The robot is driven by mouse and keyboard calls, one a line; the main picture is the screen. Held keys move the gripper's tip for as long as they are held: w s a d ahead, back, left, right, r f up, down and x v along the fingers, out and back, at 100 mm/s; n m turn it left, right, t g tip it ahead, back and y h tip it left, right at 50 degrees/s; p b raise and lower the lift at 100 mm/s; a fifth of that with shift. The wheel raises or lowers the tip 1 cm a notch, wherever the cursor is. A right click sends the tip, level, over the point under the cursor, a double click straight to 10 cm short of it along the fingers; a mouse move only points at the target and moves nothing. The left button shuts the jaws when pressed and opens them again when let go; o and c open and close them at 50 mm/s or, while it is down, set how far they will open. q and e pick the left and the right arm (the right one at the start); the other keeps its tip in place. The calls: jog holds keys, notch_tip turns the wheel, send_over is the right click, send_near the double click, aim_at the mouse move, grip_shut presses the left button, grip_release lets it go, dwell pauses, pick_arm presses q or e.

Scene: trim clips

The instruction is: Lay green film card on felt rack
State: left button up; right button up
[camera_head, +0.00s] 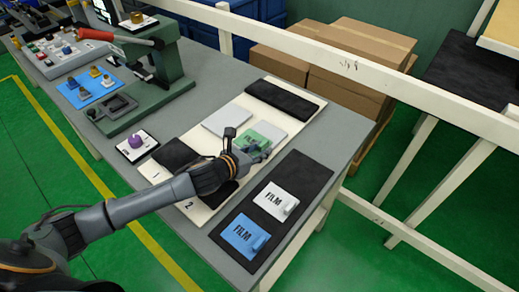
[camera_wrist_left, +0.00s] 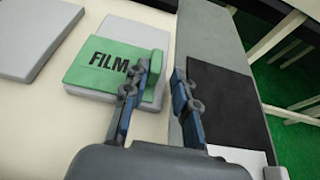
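The green film card (camera_head: 262,134) lies flat on a light grey block on a cream board. In the left wrist view the green film card (camera_wrist_left: 88,66) shows the word FILM and a raised green tab (camera_wrist_left: 157,78) on its right edge. My left gripper (camera_head: 262,149) is over the card's near right side. In the left wrist view my left gripper (camera_wrist_left: 162,72) is open, its fingers apart with the tab between or just beyond them; contact is unclear. The dark felt rack (camera_head: 307,176) lies to the right, holding a white film card (camera_head: 272,201) and a blue film card (camera_head: 240,234). My right gripper is not in view.
The cream board (camera_head: 308,119) also carries a second light grey block (camera_head: 227,120) and black pads (camera_head: 283,98). A green press (camera_head: 165,65) and a purple knob (camera_head: 136,141) stand to the left. A white rail (camera_head: 400,84) runs behind the table. The felt rack's far end is bare.

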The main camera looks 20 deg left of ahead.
pick_arm(q)
jog(key=shift+r, duration=0.15)
jog(key=b+v, duration=0.1)
jog(key=v, duration=1)
jog(key=shift+a+b, duration=0.15)
jog(key=shift+b, duration=0.15)
jog(key=shift+s+a+r, duration=0.1)
jog(key=shift+s+r, duration=0.1)
jog(key=shift+s, duration=0.2)
